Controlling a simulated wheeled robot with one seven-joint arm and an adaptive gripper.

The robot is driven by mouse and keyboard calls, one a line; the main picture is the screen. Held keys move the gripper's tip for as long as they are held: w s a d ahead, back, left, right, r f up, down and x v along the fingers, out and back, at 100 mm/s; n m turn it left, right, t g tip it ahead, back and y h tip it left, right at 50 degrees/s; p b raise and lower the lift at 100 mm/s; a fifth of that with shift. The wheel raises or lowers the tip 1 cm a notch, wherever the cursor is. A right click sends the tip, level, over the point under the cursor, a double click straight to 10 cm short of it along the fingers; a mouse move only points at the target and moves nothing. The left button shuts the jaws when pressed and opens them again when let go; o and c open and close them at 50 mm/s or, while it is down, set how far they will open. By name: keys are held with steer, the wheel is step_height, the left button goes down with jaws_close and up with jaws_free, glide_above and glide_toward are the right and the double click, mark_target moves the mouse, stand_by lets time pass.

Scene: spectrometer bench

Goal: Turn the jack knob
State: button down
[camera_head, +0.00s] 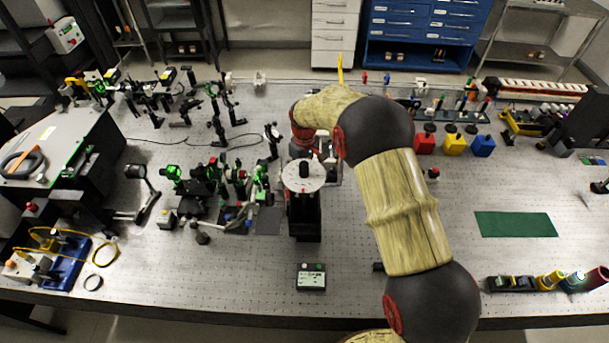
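A black stand (305,222) near the middle of the bench carries a round pale disc (314,181) with a small dark knob (304,169) at its centre. I cannot tell for sure whether this is the jack knob. My arm reaches in from the lower right, and its wrist bends down just behind the disc. My gripper (303,152) is at the wrist's end, close to the disc's far edge. Its fingers are too small and hidden to show whether they are open, or touch anything.
Optical mounts (215,180) crowd the bench left of the stand. A small control box (311,277) lies in front of it. Red, yellow and blue blocks (454,144) stand at the back right. A green mat (515,224) lies at right, with bare bench around it.

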steer(key=shift+s+f, duration=0.25)
steer(key=shift+f, duration=0.1)
steer(key=c, duration=2.1)
jaws_free()
steer(key=o, duration=0.4)
steer(key=shift+w+r, duration=0.2)
steer(key=shift+o, duration=0.2)
steer(key=shift+r, duration=0.1)
step_height(320, 180, up, 12)
